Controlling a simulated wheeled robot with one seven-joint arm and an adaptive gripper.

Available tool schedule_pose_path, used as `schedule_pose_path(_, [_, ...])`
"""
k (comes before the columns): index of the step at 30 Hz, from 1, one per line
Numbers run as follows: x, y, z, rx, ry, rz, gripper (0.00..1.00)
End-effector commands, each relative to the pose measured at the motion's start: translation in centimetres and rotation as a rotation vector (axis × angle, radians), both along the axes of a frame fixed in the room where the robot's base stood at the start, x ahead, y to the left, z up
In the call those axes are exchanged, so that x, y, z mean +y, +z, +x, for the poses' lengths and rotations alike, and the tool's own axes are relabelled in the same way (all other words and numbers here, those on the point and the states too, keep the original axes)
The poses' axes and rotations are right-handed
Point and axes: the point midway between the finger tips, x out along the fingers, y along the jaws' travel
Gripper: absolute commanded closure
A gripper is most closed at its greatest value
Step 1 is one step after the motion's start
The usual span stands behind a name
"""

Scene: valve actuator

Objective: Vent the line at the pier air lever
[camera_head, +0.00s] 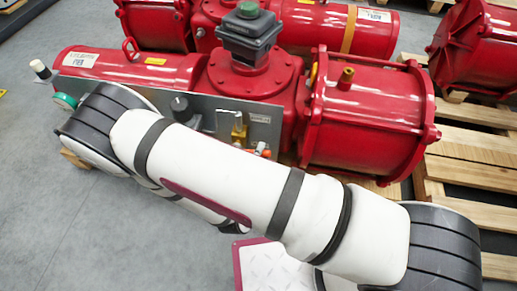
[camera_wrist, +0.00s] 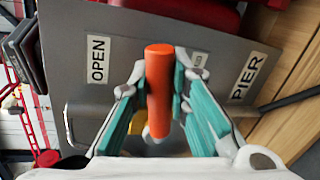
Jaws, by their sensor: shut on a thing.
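The pier air lever (camera_wrist: 159,88) has an orange grip. It points toward the camera in the middle of the wrist view, in front of a grey panel (camera_wrist: 60,35). The panel has an "OPEN" label (camera_wrist: 97,59) left of the lever and a "PIER" label (camera_wrist: 249,77) to the right. Another small label is partly hidden behind a finger. My gripper (camera_wrist: 160,76) has its teal-padded fingers on both sides of the orange grip, shut on it. In the head view the panel (camera_head: 205,105) is on the red actuator; my arm hides the gripper there.
A red actuator (camera_head: 365,115) with a black box (camera_head: 249,35) on top stands behind my arm. A brass fitting (camera_head: 238,130) and black knob (camera_head: 181,106) stick out from the panel. Wooden pallets (camera_head: 470,150) lie at right. Grey floor (camera_head: 60,225) is clear at front left.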

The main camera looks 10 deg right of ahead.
Motion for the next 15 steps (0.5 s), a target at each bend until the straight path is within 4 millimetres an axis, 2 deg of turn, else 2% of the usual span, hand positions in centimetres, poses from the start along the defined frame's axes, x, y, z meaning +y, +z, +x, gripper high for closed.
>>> schedule_pose_path(6, [-0.2, -1.4, -0.2, -0.041, -0.001, 0.125, 1.0])
schedule_pose_path(15, [-0.2, -2.1, -0.2, -0.074, -0.002, 0.216, 1.0])
